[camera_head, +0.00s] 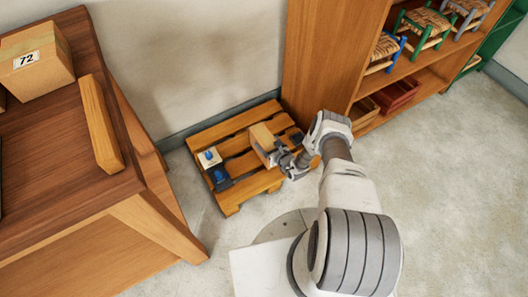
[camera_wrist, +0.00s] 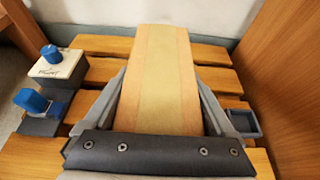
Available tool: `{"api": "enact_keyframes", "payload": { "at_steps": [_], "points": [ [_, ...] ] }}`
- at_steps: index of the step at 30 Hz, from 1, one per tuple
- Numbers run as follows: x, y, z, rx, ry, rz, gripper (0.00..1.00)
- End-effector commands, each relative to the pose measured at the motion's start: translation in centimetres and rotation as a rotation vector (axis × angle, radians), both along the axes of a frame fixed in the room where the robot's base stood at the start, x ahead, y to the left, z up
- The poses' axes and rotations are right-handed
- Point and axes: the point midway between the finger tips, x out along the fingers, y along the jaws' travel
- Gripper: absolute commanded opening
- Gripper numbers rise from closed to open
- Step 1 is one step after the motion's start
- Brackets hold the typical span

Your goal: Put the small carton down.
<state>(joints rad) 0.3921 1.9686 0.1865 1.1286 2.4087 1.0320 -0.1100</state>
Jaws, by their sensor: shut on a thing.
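The small carton (camera_head: 261,137) is a plain tan box with a paler tape strip along its top. It is between the fingers of my gripper (camera_head: 272,155), which is shut on it. In the wrist view the carton (camera_wrist: 158,75) fills the middle, with a grey finger of my gripper (camera_wrist: 160,108) on each side. The carton is over the wooden pallet (camera_head: 236,190), which also shows in the wrist view (camera_wrist: 100,72). I cannot tell whether the carton's underside touches the slats, as it is hidden.
A white box with a blue top (camera_wrist: 55,66) and a grey holder with a blue item (camera_wrist: 38,108) are on the pallet's left. An empty grey tray (camera_wrist: 244,123) is at its right. A wooden shelf (camera_head: 325,50) and a table (camera_head: 60,190) flank the pallet.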

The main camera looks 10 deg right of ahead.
Motion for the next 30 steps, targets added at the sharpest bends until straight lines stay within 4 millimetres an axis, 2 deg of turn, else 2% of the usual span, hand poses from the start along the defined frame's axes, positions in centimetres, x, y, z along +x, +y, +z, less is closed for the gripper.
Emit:
{"api": "enact_keyframes", "payload": {
  "at_steps": [3,8,15,22,23,24,30],
  "points": [
    [-0.6,1.0,-0.7,0.001,-0.003,0.0,0.12],
    [-0.7,1.3,-1.6,-0.001,-0.003,0.001,0.12],
    [-0.7,1.3,-4.8,-0.001,-0.003,0.001,0.12],
    [-0.7,1.2,-4.7,0.0,-0.003,-0.001,0.12],
    [-0.8,1.2,-4.8,0.0,-0.001,-0.001,0.93],
    [-0.8,1.2,-4.8,0.0,-0.001,-0.001,1.0],
    [-0.8,1.2,-4.8,0.0,-0.001,0.0,1.0]
  ]
}}
